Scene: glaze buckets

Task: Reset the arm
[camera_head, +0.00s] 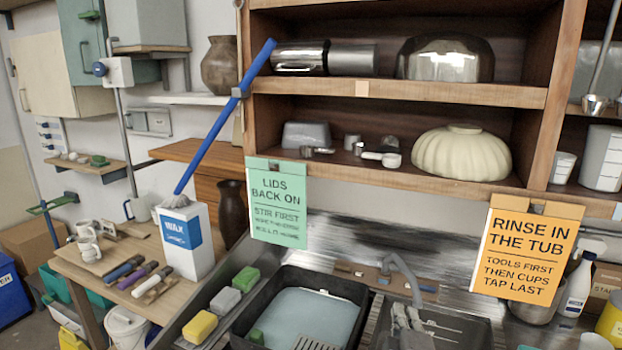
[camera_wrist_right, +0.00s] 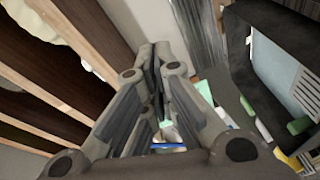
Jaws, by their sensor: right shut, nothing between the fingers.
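My right gripper (camera_head: 406,316) shows small and grey at the bottom of the head view, in front of the sink area and right of the tub. In the right wrist view my right gripper (camera_wrist_right: 155,70) has its fingers together with nothing between them. It holds nothing. My left gripper is not in the head view.
A black tub (camera_head: 357,292) of bluish liquid stands left of my right gripper, with sponges (camera_head: 200,327) beside it. Above are wooden shelves (camera_head: 400,93), with a green sign (camera_head: 277,205) and an orange sign (camera_head: 525,250) hanging.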

